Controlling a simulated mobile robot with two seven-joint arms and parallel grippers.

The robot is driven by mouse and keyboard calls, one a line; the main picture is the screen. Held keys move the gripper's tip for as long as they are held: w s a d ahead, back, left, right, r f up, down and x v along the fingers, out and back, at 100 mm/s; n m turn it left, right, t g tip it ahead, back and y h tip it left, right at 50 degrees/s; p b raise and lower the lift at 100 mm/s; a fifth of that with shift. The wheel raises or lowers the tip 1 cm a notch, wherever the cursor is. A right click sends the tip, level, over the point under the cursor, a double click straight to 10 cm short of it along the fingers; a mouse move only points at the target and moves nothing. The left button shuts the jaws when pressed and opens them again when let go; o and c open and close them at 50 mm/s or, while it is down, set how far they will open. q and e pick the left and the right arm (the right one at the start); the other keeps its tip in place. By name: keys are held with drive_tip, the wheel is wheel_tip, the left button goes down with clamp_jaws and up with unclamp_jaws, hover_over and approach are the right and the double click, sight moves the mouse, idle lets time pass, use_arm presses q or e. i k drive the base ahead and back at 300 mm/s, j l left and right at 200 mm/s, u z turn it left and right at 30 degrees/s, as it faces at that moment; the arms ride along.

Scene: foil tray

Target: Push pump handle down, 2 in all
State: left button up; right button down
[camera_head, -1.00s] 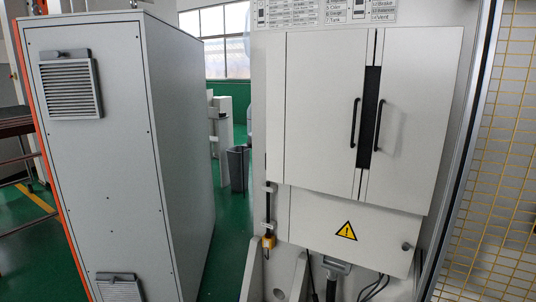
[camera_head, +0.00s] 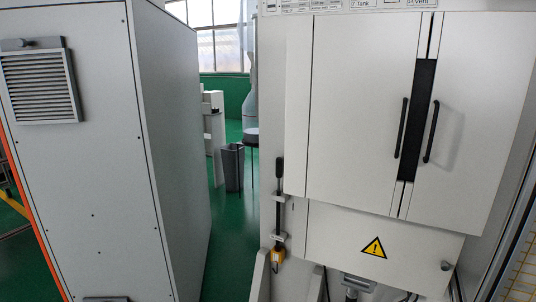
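A thin upright rod with a dark grip (camera_head: 279,168) at its top is mounted at the left edge of the white machine (camera_head: 352,120). Neither of my grippers is in view.
A tall grey cabinet (camera_head: 85,180) with a vent stands on the left. A strip of green floor (camera_head: 231,240) lies between it and the machine, with a grey bin (camera_head: 233,168) farther back. The machine has two doors with black handles and a warning sign (camera_head: 374,247).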

sight(279, 162)
drive_tip(key=i+j, duration=0.65)
drive_tip(key=i, duration=0.15)
drive_tip(key=i+j, duration=0.65)
drive_tip(key=i+j+u, duration=0.05)
drive_tip(key=i, duration=0.05)
